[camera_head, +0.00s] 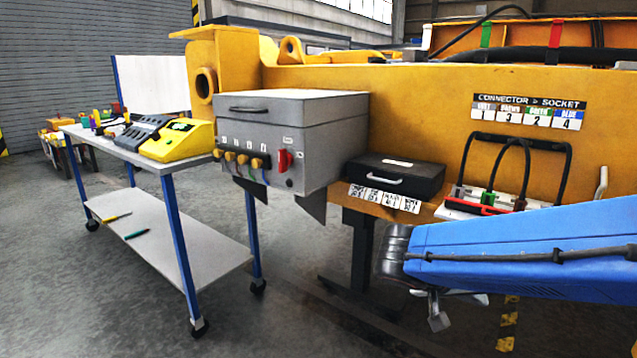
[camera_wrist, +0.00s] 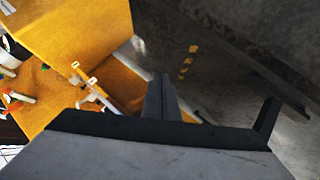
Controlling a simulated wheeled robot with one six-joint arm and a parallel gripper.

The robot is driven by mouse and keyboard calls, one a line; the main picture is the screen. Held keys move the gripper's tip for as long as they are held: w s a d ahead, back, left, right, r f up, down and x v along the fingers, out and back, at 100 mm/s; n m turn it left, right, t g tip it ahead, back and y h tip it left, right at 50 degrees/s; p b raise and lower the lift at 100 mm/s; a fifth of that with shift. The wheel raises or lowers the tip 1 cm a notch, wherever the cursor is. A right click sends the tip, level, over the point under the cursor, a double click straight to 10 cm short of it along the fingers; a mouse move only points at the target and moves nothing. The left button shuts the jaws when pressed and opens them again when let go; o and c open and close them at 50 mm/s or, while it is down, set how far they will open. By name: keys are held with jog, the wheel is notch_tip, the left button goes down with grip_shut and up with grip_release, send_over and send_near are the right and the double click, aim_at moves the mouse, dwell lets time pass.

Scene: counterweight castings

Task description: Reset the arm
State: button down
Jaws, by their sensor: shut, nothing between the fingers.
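My blue arm reaches in from the right edge of the head view, in front of the yellow casting. My gripper (camera_head: 438,312) hangs at its end, low and apart from the bench and boxes. In the wrist view my gripper (camera_wrist: 160,92) shows its fingers together in the middle, with nothing between them. Beyond it lie the yellow casting (camera_wrist: 85,30) and dark floor. The gripper touches nothing that I can see.
A grey box (camera_head: 320,140) with a red switch and a black case (camera_head: 425,178) sit against the yellow casting (camera_head: 420,110). A connector rack (camera_head: 480,200) with black cables stands above my arm. A blue-legged trolley (camera_head: 150,235) carries a yellow device (camera_head: 180,140). Floor between is clear.

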jog(key=s+a+f+n+y, duration=0.1)
jog(key=s+n+y, duration=0.1)
jog(key=s+y, duration=0.3)
jog(key=s+a+f+n+t+y, duration=0.1)
jog(key=s+a+f+n+y, duration=0.1)
jog(key=s+y, duration=0.3)
jog(key=shift+s+a+f+n, duration=0.25)
jog(key=shift+s+n, duration=0.35)
jog(key=shift+s, duration=1.2)
jog(key=c, duration=2.5)
grip_release()
